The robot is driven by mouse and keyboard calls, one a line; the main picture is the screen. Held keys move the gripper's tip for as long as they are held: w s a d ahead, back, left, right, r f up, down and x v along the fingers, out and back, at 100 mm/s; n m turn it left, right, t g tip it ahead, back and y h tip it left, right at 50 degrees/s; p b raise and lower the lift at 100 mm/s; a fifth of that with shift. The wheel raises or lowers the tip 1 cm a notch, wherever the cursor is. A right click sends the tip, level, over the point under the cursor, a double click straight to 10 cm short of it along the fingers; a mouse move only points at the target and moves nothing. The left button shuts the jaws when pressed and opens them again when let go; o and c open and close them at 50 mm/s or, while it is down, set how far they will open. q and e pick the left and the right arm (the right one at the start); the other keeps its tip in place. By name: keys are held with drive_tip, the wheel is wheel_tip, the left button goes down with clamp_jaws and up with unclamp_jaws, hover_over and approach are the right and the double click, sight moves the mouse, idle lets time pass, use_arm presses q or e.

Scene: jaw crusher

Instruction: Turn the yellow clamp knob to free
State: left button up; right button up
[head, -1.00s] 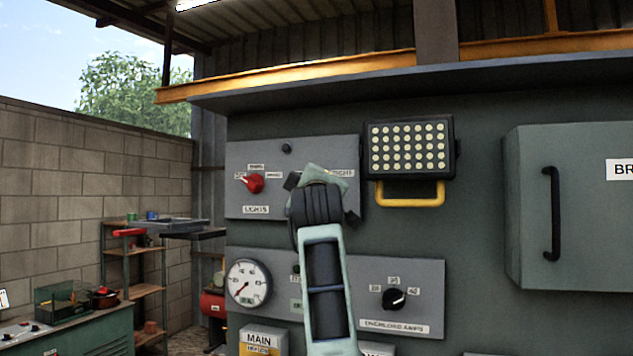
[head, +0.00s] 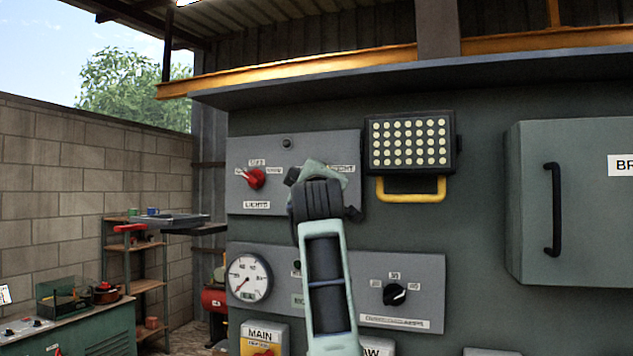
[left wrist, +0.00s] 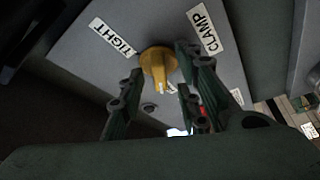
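The yellow clamp knob (left wrist: 157,64) is on a grey panel in the left wrist view, with a white mark on it facing the lower side of that picture. A TIGHT label (left wrist: 113,36) is to its left and a CLAMP label (left wrist: 206,29) to its right. My left gripper (left wrist: 158,92) is open; its fingers spread to either side of the knob in the picture, and I cannot tell whether they touch it. In the head view my left gripper (head: 322,180) covers the knob at the upper panel. My right gripper is not in view.
The upper panel has a red lights switch (head: 254,178). A lamp with a yellow handle (head: 411,190) hangs close to the right of the gripper. Below are a gauge (head: 249,278) and a black dial (head: 395,293). A cabinet (head: 570,230) sticks out at right.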

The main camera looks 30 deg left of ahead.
use_arm(q)
drive_tip(key=v, duration=1.2)
